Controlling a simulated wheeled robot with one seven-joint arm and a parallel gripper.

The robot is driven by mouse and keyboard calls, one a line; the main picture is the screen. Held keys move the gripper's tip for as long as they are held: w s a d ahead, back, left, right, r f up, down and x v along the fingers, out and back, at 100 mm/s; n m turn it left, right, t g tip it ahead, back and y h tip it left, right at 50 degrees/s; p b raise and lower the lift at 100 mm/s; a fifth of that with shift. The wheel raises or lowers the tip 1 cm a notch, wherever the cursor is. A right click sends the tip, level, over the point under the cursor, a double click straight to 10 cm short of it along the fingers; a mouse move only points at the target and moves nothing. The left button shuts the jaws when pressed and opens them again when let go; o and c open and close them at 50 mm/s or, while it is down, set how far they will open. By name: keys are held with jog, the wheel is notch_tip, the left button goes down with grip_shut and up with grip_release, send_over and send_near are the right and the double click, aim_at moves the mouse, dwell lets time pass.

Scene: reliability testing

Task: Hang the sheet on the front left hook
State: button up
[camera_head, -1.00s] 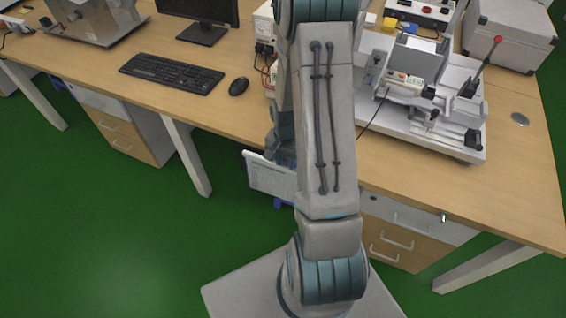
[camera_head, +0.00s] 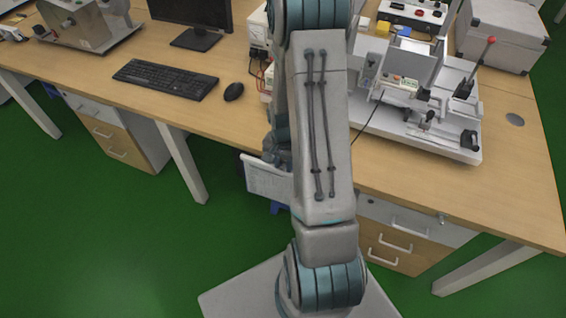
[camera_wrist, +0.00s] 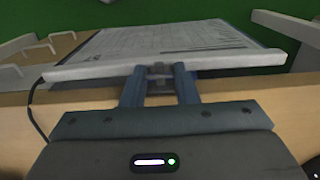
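The sheet (camera_wrist: 165,38) is a printed white page on a dark board with a thick pale edge strip. In the wrist view my gripper (camera_wrist: 160,72) is shut on that edge strip, and the page stretches away from it. In the head view the sheet (camera_head: 268,181) hangs tilted just off the desk's front edge, partly behind my arm. The gripper (camera_head: 277,155) is mostly hidden there by my arm.
The wooden desk (camera_head: 480,190) holds a keyboard (camera_head: 165,79), a mouse (camera_head: 233,91), a monitor (camera_head: 192,15) and a white test fixture (camera_head: 425,100). Drawers (camera_head: 400,235) stand beneath. The green floor at left is clear.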

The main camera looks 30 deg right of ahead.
jog(key=o, duration=0.5)
notch_tip(320, 180, up, 14)
dwell(0.4)
jog(key=shift+f, duration=0.1)
jog(key=s+a+r+n+t, duration=0.2)
jog(key=s+a+r+n, duration=0.8)
jog(key=s+a+r, duration=0.3)
jog(key=shift+r+t, duration=0.2)
jog(key=shift+t, duration=0.2)
jog(key=shift+w, duration=0.1)
